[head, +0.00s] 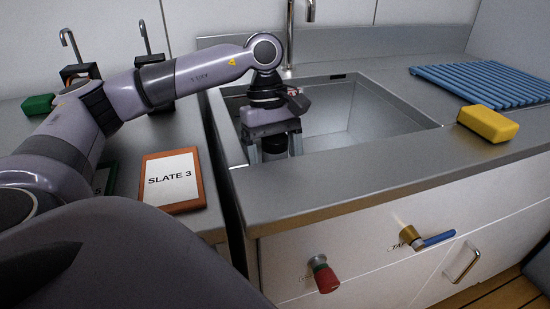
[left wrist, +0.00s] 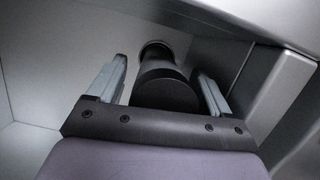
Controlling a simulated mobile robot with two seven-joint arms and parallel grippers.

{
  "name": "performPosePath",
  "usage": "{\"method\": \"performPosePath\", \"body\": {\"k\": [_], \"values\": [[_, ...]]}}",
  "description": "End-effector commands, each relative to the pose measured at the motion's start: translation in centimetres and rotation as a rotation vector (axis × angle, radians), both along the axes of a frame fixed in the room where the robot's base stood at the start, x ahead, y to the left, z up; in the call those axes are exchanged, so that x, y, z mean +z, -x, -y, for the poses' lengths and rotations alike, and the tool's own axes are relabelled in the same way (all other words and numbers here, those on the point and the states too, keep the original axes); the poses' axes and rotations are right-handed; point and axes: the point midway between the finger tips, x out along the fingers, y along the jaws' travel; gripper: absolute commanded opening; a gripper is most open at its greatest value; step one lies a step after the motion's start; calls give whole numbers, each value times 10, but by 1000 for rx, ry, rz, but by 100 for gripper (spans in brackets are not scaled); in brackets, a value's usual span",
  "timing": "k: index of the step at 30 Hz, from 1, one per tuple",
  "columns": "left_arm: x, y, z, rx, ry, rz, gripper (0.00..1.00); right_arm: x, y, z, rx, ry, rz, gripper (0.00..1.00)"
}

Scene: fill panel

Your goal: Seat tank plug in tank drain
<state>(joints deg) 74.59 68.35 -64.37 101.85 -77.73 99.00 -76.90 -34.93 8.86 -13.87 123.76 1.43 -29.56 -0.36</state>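The tank plug (left wrist: 165,90) is a black, stepped cylinder with a wide near end and a narrower far part. My left gripper (left wrist: 160,68) points down into the sink with its fingers open on either side of the plug, small gaps showing at both sides. In the head view the plug (head: 274,146) is a dark shape between the fingers of the left gripper (head: 274,150). The tank drain (left wrist: 155,46) is a round rimmed opening at the plug's far end. The plug hides most of it, so I cannot tell how deep the plug sits. My right gripper is out of view.
The steel sink (head: 410,125) surrounds the gripper, with its front rim close. A faucet (head: 290,35) stands behind. A yellow sponge (head: 487,124) and blue rack (head: 490,80) lie right. A red knob (head: 324,275) and blue-handled tap valve (head: 425,239) project from the front. A SLATE 3 panel (head: 172,205) lies left.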

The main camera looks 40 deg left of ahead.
Motion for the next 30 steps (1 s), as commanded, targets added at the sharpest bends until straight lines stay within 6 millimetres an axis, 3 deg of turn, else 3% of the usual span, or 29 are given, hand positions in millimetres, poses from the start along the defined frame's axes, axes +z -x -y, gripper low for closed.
{"method": "performPosePath", "body": {"k": [8, 21, 30], "values": [[10, -1, -1, 1, 1, 2, 79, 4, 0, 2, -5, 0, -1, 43], [96, -10, -23, 0, 2, 3, 79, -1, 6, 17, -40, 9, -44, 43], [119, -12, -29, -1, 0, 0, 79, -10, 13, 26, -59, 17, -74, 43]]}}
